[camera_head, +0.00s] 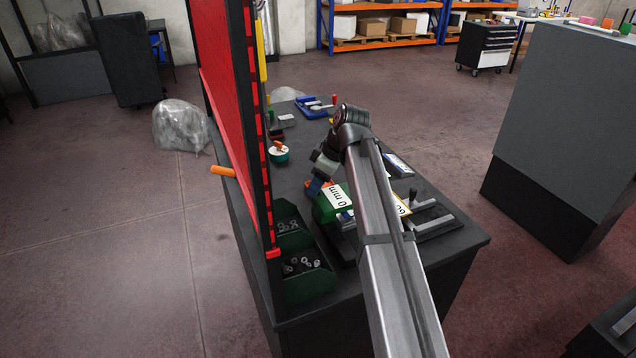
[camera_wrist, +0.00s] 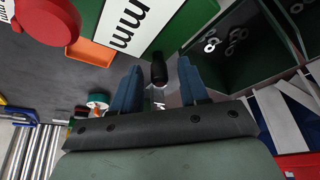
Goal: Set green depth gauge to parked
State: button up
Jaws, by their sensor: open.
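The green depth gauge (camera_head: 327,206) is a green block with a white "0 mm" label, on the near part of the dark table. In the wrist view its green body (camera_wrist: 178,25) and the label's large "mm" fill the top middle. My gripper (camera_head: 316,187) is at the far left side of the gauge, partly hidden by my arm. In the wrist view my gripper (camera_wrist: 158,92) has its two blue fingers apart. A dark upright knob (camera_wrist: 158,70) shows between and beyond the fingertips; I cannot tell whether it is touched or which fixture it belongs to.
Green bins (camera_head: 303,285) with metal washers stand at the table's left edge, beside a red pegboard (camera_head: 226,80). A gauge with an orange-edged "60" label (camera_head: 402,207) is right of my arm. A green-and-white round item (camera_head: 279,154) and a blue tray (camera_head: 312,108) lie farther back.

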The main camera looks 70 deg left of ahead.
jog(key=shift+f, duration=0.1)
jog(key=shift+c, duration=0.2)
grip_shut()
dwell(0.5)
